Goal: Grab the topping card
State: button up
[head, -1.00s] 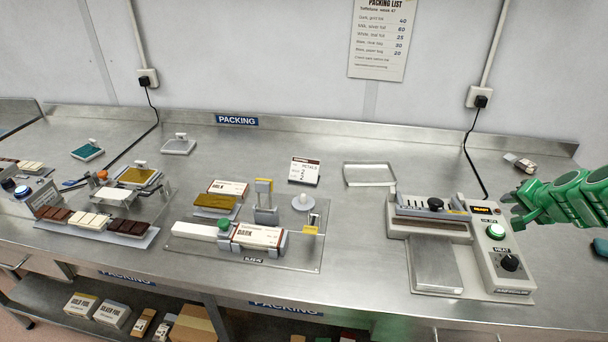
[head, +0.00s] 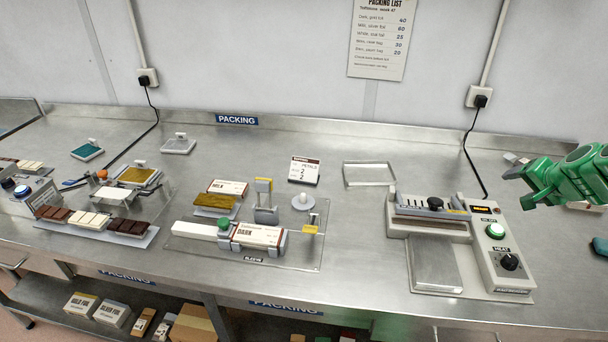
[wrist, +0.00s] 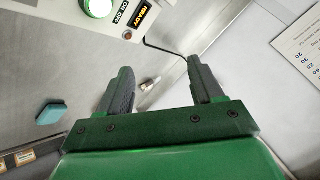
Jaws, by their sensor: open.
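A small white card with a dark header, reading "PETALS" and "2" (head: 304,171), stands on the steel bench behind the clear packing board; it appears to be the topping card. My green gripper (head: 518,183) is at the far right of the head view, above the bench beyond the heat sealer, well apart from the card. In the wrist view my gripper (wrist: 162,80) has its two dark fingers spread with nothing between them. The card does not show in the wrist view.
The heat sealer (head: 496,240) stands between my gripper and the card. A clear empty tray (head: 370,174) lies right of the card. A white knob (head: 303,201), a grey stand (head: 265,213) and a wrapped DARK bar (head: 259,236) are in front. A black cable (head: 466,150) hangs at the right.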

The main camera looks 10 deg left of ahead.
aim_at(311, 168)
jog(key=w+a+f+m+g+y, duration=0.3)
jog(key=w+a+m+y, duration=0.5)
jog(key=w+a, duration=1.05)
jog(key=w+a+r+m+g+y, duration=0.1)
jog(key=w+a+m+g+y, duration=0.1)
jog(key=a, duration=1.2)
jog(key=w+a+r+m+g+y, duration=0.1)
jog(key=w+a+r+g+y, duration=0.15)
jog(key=a, duration=1.15)
notch_tip(311, 168, down, 15)
jog(key=shift+s+d+r, duration=0.1)
jog(key=shift+s+r, duration=0.05)
jog(key=shift+f+x, duration=0.2)
jog(key=shift+x, duration=1.7)
jog(key=shift+f+x, duration=0.15)
jog(key=shift+x, duration=1.8)
jog(key=shift+s+d, duration=0.1)
jog(key=shift+d, duration=0.05)
jog(key=c, duration=1)
jog(key=shift+o, duration=0.2)
